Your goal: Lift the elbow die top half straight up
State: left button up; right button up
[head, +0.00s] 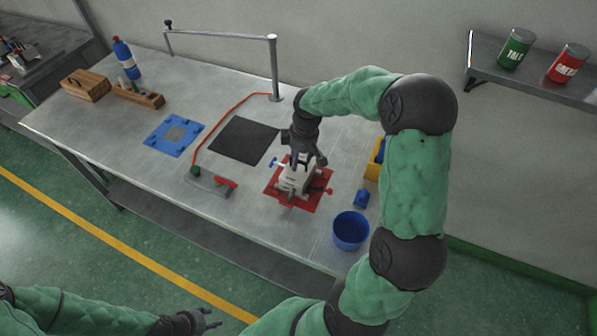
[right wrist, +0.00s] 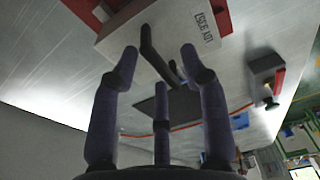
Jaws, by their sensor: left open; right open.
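The elbow die (head: 293,183) is a pale grey block on a red mat (head: 312,203), with blue and red knobs at its sides. Its top half fills the upper part of the right wrist view as a pale block with a printed label (right wrist: 206,28) and a dark bar handle (right wrist: 152,52). The seam between the halves cannot be made out. My right gripper (head: 305,160) is over the die, with its open fingers (right wrist: 160,62) on either side of the handle; contact cannot be told. My left gripper (head: 206,322) is open and empty, low in front of the table.
A blue bin (head: 351,230), a small blue block (head: 361,198) and a yellow box (head: 374,160) are right of the die. A metal post (head: 274,70) stands behind.

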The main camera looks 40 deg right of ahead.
jog(key=shift+f, duration=0.55)
grip_shut()
jog(key=shift+r, duration=0.1)
jog(key=shift+w+r, duration=0.1)
